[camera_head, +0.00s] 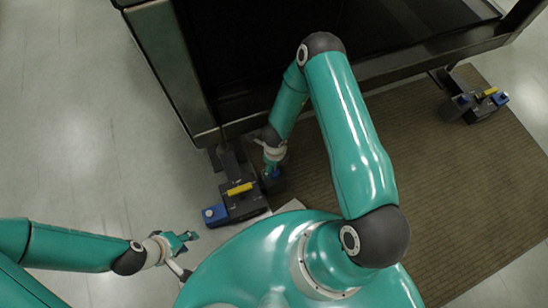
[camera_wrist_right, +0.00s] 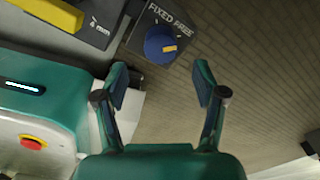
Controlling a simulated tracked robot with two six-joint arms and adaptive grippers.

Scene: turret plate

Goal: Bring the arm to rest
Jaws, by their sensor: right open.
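My right gripper (camera_wrist_right: 160,80) is open and empty in the right wrist view. Its two fingers stand wide apart, with a blue round knob (camera_wrist_right: 160,45) ahead of the gap on a dark block marked FIXED and FREE. The knob has a yellow mark, and no finger touches it.
A dark foot fixture (camera_head: 230,208) with a yellow bar (camera_head: 240,188) and blue end (camera_head: 214,213) stands below the large dark frame (camera_head: 165,60). A similar fixture (camera_head: 480,112) is at the right. Brown ribbed mat (camera_head: 450,190) covers the right floor; the left floor (camera_head: 70,120) is clear.

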